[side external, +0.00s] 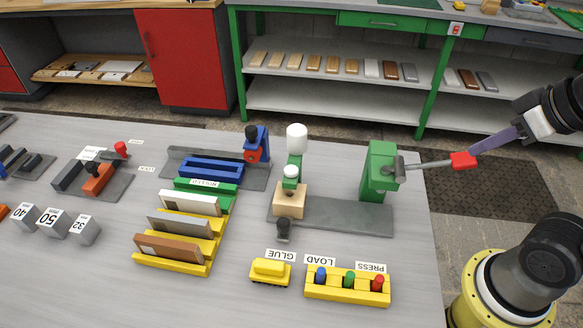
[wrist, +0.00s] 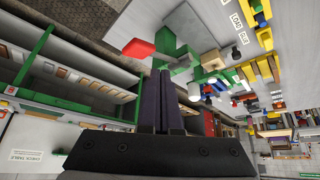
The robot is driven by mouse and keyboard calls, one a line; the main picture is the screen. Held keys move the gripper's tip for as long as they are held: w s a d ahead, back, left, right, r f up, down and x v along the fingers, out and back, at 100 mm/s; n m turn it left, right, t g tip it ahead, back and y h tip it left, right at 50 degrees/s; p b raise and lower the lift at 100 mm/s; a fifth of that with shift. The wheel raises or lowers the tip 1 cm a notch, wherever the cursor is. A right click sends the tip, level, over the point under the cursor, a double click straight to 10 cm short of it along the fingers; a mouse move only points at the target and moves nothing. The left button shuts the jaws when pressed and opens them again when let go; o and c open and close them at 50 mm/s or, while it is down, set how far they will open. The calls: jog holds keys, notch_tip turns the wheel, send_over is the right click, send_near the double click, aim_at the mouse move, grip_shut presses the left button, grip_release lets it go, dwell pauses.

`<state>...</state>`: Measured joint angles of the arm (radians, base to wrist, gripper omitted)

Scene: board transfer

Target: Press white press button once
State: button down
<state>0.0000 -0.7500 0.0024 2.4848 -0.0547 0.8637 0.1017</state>
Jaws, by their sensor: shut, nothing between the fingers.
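A white cylinder (side external: 297,137) and a smaller white cap (side external: 291,172) top a green fixture left of the green press (side external: 379,168) in the side view. I cannot tell which white part is the press button. A wooden block (side external: 289,200) sits below the cap. The press has a grey lever (side external: 428,165) with a red handle (side external: 463,161). My gripper (side external: 477,151) is shut and empty, its purple fingertips close to the red handle; contact is unclear. In the wrist view, the shut fingers (wrist: 160,74) point toward the press, with the red handle (wrist: 138,48) just beyond the tips.
A yellow box (side external: 346,290) with blue, green and red knobs stands by the PRESS label (side external: 370,267). A yellow block (side external: 270,271) lies beside it. Yellow racks (side external: 172,264) hold boards at left. A blue clamp (side external: 258,146) stands behind.

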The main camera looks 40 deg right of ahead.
jog(key=w+d+r+t+h, duration=0.25)
jog(key=w+r, duration=0.25)
jog(key=w, duration=0.4)
jog(key=n+y, duration=0.3)
jog(key=n, duration=0.6)
send_over(295, 172)
notch_tip(295, 172, down, 10)
jog(key=r, duration=0.1)
jog(key=shift+f+t+h, duration=0.25)
jog(key=shift+f, duration=0.1)
jog(key=shift+f, duration=4.3)
jog(key=shift+f, duration=0.1)
